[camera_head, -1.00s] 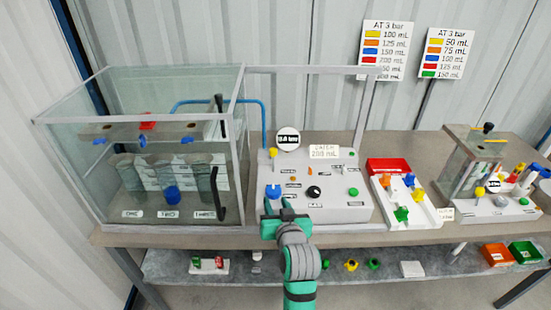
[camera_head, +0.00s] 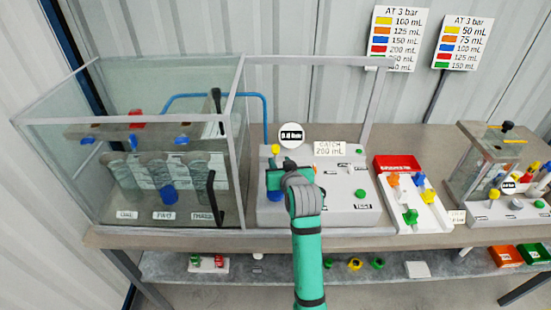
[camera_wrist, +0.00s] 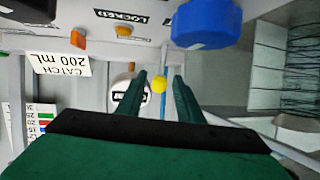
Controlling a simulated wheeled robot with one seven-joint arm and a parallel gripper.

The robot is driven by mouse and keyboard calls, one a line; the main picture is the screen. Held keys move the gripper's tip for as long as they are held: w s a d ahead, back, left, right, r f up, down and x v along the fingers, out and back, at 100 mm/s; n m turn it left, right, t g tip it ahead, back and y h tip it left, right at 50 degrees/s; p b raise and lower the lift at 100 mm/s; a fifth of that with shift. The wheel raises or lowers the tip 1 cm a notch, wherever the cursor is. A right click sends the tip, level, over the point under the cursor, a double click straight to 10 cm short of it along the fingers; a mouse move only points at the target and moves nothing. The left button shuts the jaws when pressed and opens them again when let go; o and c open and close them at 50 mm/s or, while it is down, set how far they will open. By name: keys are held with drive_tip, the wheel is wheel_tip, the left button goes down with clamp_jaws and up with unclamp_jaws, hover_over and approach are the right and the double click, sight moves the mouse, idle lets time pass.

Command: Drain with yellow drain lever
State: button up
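The yellow drain lever (camera_head: 275,149) stands at the back left of the grey control panel (camera_head: 345,212). Its round yellow tip also shows in the wrist view (camera_wrist: 159,85), between the lines of my two fingers. My gripper (camera_wrist: 160,78) is open with nothing held. In the head view my gripper (camera_head: 275,168) is over the left part of the panel, just in front of the lever. Whether the fingers reach around the lever or stop short of it, I cannot tell. My wrist hides the middle of the panel.
A large blue knob (camera_wrist: 207,22) is close beside my fingers. A round pressure gauge (camera_head: 291,136) and the catch sign (camera_head: 330,149) stand behind the panel. The glass tank (camera_head: 80,195) is to the left, and a parts tray (camera_head: 434,210) to the right.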

sight(275, 158)
drive_tip(key=shift+x, duration=2.4)
drive_tip(key=shift+a, duration=0.15)
clamp_jaws()
drive_tip(key=shift+r, duration=0.1)
